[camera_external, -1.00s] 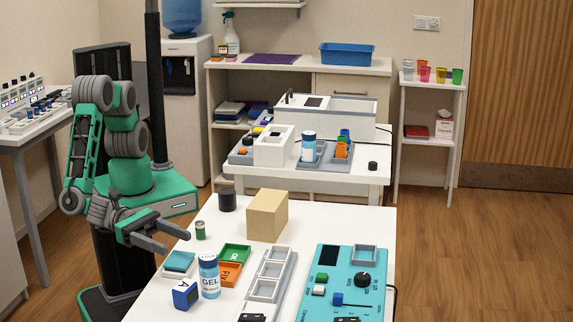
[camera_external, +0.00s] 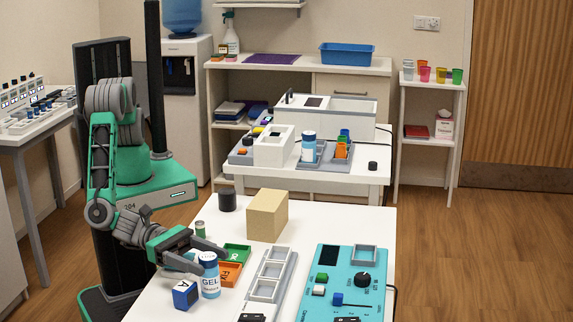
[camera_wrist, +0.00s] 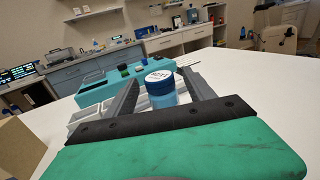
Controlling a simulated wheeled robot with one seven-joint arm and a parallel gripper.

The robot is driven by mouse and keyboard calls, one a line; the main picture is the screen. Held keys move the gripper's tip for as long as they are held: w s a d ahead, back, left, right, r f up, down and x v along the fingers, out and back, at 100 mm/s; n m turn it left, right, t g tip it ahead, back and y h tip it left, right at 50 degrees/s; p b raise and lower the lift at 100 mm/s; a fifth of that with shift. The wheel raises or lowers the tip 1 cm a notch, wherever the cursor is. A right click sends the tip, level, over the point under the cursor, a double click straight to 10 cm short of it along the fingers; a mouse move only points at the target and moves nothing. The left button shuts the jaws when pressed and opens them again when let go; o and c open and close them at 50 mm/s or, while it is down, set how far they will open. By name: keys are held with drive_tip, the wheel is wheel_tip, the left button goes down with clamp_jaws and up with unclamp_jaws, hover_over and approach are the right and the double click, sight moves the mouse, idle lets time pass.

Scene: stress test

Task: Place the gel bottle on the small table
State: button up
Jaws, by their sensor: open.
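The gel bottle (camera_external: 209,281), blue with a white GEL label and blue cap, stands upright on the near white table (camera_external: 200,235). My gripper (camera_external: 213,260) is open at the bottle's cap. In the wrist view the bottle (camera_wrist: 161,91) shows between the two fingers of my gripper (camera_wrist: 160,84), with a gap visible on both sides. Its lower part is hidden there by the gripper body. Several tables are in view; a small white stand (camera_external: 428,143) with coloured cups on top is at the back right, but I cannot tell which one is the small table.
Close to the bottle are a blue block marked A (camera_external: 186,294), an orange tray (camera_external: 230,274) and a green tray (camera_external: 237,252). A tan box (camera_external: 267,216) stands farther back. A grey-white tray (camera_external: 268,280) and a teal panel (camera_external: 343,285) fill the right side.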

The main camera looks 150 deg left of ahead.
sight(216, 264)
drive_tip(key=x, duration=0.4)
drive_tip(key=shift+c, duration=0.5)
clamp_jaws()
